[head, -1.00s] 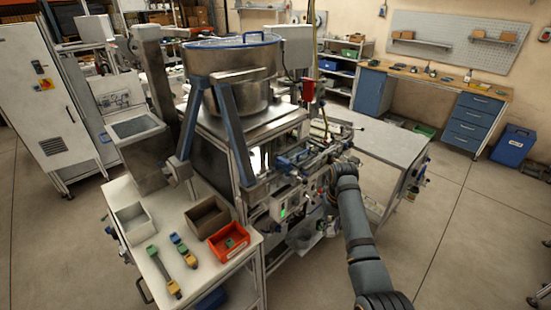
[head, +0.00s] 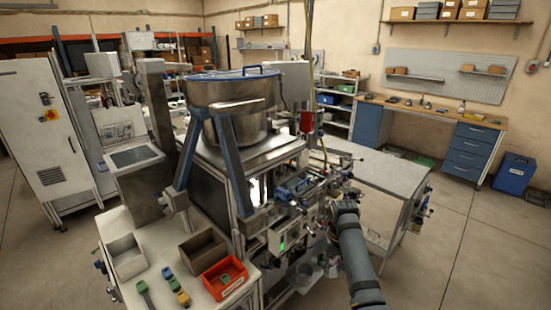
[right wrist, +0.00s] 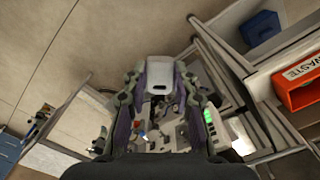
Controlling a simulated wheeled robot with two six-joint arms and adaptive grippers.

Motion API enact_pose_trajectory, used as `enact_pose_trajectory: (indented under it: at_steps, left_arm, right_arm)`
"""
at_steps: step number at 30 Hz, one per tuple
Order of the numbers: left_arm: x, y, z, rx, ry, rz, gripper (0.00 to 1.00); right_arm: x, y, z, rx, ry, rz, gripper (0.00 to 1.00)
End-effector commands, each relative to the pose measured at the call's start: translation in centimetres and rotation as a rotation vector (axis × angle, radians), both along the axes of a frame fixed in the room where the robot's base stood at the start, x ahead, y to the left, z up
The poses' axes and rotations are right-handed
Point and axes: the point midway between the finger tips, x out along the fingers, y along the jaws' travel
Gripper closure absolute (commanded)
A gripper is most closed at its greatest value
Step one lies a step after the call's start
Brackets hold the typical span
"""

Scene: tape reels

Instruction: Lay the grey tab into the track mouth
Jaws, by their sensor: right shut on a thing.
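My right gripper (right wrist: 160,85) is shut on a light grey, rounded piece (right wrist: 160,74), which shows between its fingertips in the right wrist view and appears to be the grey tab. In the head view my right gripper (head: 338,204) is at the right front of the feeder machine, beside its track and fittings (head: 300,188). The tab cannot be made out there. The track mouth is too small and cluttered to tell apart, so I cannot tell whether the tab touches it. My left gripper is not in view.
A bowl feeder (head: 232,95) stands on the machine. An orange bin (head: 226,279), a brown box (head: 203,250) and a grey box (head: 126,257) stand on the left table with several coloured parts. A grey side table (head: 385,172) is behind my right arm. Open floor lies to the right.

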Motion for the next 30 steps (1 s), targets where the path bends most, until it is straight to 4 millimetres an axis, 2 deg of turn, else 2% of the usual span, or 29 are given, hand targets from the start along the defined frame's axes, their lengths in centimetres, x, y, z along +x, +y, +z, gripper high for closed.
enact_pose_trajectory:
  at_steps: [1,6,9,12,30]
  left_arm:
    - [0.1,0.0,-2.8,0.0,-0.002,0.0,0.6]
    - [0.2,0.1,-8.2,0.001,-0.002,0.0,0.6]
    - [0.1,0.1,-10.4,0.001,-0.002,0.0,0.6]
    - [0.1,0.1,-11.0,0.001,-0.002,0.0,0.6]
    - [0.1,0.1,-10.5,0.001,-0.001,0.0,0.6]
  right_arm:
    - [0.0,0.0,-2.9,0.0,0.001,0.0,0.87]
    - [0.0,0.0,-8.2,0.0,0.001,0.0,0.87]
    - [0.0,0.0,-10.4,0.0,0.0,0.0,0.87]
    - [0.0,0.0,-11.0,0.0,0.0,0.0,0.87]
    - [0.0,0.0,-10.5,0.0,0.001,0.0,0.87]
